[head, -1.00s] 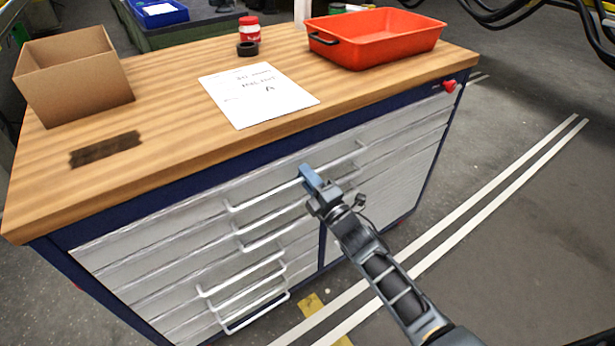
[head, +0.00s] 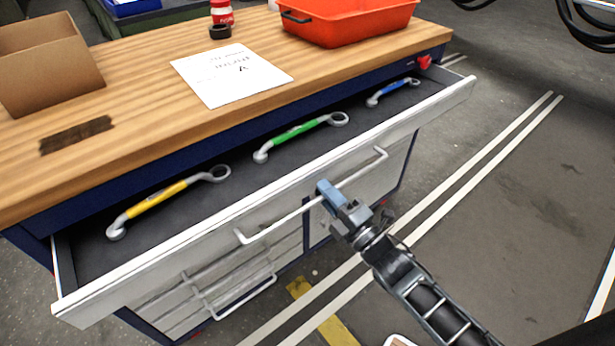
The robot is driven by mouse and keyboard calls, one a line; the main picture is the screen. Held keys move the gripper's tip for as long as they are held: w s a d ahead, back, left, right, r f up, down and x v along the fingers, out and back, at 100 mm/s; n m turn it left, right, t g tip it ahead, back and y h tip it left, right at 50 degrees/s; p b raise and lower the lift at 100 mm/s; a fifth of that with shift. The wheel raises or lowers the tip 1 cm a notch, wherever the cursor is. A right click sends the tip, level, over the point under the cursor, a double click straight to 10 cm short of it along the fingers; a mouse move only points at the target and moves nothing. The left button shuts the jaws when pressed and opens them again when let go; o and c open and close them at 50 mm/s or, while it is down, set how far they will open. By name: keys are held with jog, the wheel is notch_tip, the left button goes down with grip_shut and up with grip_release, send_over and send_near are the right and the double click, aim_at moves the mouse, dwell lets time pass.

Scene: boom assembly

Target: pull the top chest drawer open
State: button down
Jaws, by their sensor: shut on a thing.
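The top chest drawer (head: 215,237) is pulled out, its white front well forward of the blue cabinet. My gripper (head: 326,197) is shut on the drawer's long white bar handle (head: 280,222), right of the handle's middle. Three wrenches lie apart on the dark drawer floor: a yellow one (head: 160,197) at left, a green one (head: 296,135) in the middle and a blue one (head: 390,91) at right. The part of the handle between the fingers is hidden.
Lower drawers with handles (head: 235,295) sit below, partly covered by the open drawer. The wooden top (head: 140,75) bears a cardboard box (head: 45,65), a paper sheet (head: 230,75), a red tray (head: 345,22), a dark ring and a red-and-white jar.

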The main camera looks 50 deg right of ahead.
jog(key=r+b+v, duration=0.1)
jog(key=r+v, duration=0.2)
jog(key=v, duration=1.5)
jog(key=shift+s+r, duration=0.15)
jog(key=shift+s, duration=0.1)
jog(key=c, duration=1.3)
grip_release()
jog(key=shift+o, duration=0.2)
jog(key=b+v, duration=0.2)
jog(key=v, duration=0.5)
jog(key=shift+s, duration=0.35)
jog(key=shift+a, duration=0.15)
